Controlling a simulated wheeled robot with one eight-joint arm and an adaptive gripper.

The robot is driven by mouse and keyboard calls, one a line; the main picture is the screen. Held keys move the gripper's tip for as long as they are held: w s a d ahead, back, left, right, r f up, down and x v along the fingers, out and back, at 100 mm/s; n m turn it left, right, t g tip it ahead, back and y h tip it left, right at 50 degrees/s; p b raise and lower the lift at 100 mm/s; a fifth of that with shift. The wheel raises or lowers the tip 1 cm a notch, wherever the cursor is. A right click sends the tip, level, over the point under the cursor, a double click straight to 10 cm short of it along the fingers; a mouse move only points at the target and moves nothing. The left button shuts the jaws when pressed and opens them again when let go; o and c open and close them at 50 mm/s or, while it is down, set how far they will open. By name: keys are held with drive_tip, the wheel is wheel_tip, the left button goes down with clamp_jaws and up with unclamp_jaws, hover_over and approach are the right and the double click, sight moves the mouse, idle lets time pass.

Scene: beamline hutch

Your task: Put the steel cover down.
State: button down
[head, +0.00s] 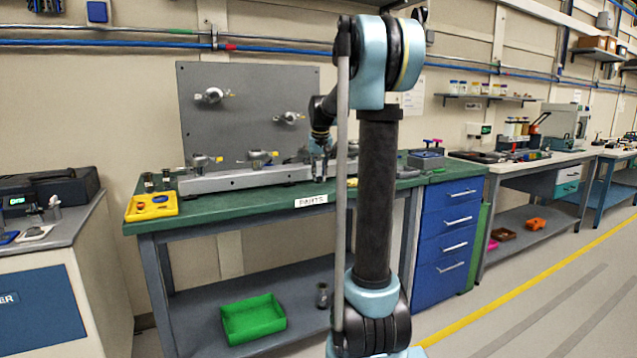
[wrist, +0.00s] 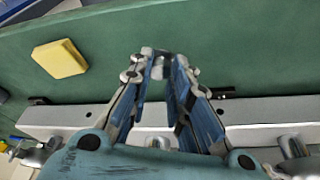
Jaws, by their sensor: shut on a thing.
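My gripper (head: 320,160) is over the green-topped bench (head: 230,203), in front of the long grey rail (head: 235,180). In the wrist view its fingers (wrist: 163,66) are closed on a small grey metal piece, which I take for the steel cover (wrist: 161,71). Most of the cover is hidden between the fingertips. Green bench surface shows around the tips. I cannot tell whether the cover touches the bench.
A yellow block (wrist: 59,59) lies on the bench near the gripper. The rail (wrist: 250,133) carries several metal fittings. A yellow tray (head: 151,207) is at the bench's left end. A green bin (head: 253,320) sits on the lower shelf. Bare bench lies along the front edge.

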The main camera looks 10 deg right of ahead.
drive_tip(key=shift+f, duration=1.4)
drive_tip(key=c, duration=1.2)
unclamp_jaws()
drive_tip(key=v, duration=1.2)
drive_tip(key=shift+n+g, duration=0.5)
drive_tip(key=shift+g, duration=0.1)
drive_tip(key=s+f, duration=1)
drive_tip(key=s, duration=0.3)
drive_tip(key=s+f, duration=1)
drive_tip(key=s, duration=0.4)
drive_tip(key=s+f, duration=1)
drive_tip(key=s, duration=0.3)
drive_tip(key=shift+s+d, duration=0.15)
drive_tip(key=shift+d, duration=0.05)
